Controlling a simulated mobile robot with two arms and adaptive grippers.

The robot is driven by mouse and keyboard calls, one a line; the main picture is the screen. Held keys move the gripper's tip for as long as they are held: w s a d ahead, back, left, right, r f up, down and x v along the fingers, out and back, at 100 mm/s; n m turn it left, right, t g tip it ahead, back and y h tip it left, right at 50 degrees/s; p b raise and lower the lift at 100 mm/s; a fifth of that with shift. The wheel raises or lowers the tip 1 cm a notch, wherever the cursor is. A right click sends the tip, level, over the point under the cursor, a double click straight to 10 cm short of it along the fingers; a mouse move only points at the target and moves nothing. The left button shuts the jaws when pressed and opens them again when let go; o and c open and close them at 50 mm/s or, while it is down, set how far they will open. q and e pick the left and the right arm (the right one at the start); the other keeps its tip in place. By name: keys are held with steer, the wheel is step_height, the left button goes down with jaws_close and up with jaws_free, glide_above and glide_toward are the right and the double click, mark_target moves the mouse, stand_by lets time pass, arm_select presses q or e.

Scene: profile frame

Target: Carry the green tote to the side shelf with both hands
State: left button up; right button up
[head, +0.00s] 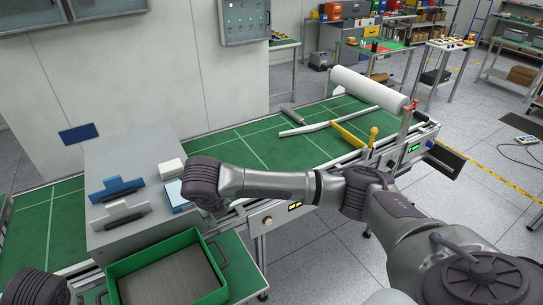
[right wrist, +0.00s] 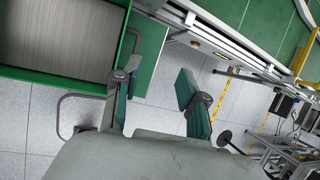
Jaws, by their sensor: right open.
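The green tote (head: 202,247) is at the bottom of the head view, with a grey ribbed floor inside and a wire handle on its right end. I cannot tell which shelf is the side shelf.
The tote rests on a green-topped surface (head: 238,262) in front of a grey box (head: 130,172) bearing blue and grey handled pieces. A long green workbench (head: 262,145) with a white roll (head: 368,88) runs behind. Open tiled floor (head: 320,262) lies to the right.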

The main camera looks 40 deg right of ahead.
steer(key=shift+s+d+r, duration=0.3)
steer(key=shift+d+r, duration=0.35)
steer(key=shift+d, duration=0.2)
